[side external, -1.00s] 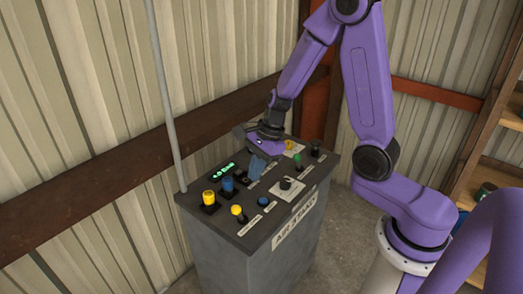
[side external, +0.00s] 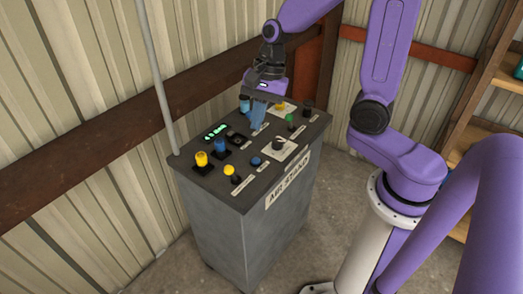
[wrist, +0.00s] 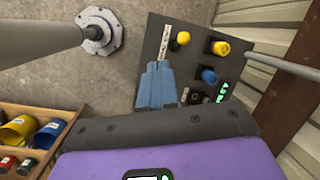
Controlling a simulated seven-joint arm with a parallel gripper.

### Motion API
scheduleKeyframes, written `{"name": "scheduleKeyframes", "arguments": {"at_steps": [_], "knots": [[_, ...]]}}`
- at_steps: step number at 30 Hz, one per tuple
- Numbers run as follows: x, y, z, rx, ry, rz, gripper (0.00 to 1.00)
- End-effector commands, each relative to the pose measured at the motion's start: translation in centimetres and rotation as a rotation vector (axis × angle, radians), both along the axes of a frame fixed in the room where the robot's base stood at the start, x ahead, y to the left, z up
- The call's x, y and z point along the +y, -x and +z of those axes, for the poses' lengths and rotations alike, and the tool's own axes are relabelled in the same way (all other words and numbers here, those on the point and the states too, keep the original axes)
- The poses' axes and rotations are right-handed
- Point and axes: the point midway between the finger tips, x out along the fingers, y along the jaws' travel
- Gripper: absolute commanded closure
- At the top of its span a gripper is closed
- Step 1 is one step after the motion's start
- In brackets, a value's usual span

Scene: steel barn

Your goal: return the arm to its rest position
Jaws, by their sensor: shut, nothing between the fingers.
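My purple arm reaches over a grey control cabinet. My gripper (side external: 256,126) points down above the far half of the cabinet's dark top panel (side external: 198,172). Its two blue fingers are together with nothing between them. In the wrist view my gripper (wrist: 160,66) covers part of the panel and its labels. I cannot tell how large the gap between fingertips and panel is.
The panel carries yellow knobs (side external: 201,158), blue knobs (side external: 221,145), a green-lit display (side external: 215,130) and several other controls. A grey pole (side external: 158,80) rises beside its left edge. Corrugated walls stand behind. A wooden shelf (wrist: 75,112) holds colored containers.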

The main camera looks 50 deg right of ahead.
Motion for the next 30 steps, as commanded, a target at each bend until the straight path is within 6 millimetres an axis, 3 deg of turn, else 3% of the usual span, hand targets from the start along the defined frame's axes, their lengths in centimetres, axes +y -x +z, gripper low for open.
{"name": "scheduleKeyframes", "arguments": {"at_steps": [13, 30], "knots": [[1.9, 7.3, 0.9, -0.114, 0.095, 0.861, 1.00], [1.0, 16.9, 1.9, -0.262, 0.189, 1.921, 1.00]]}}
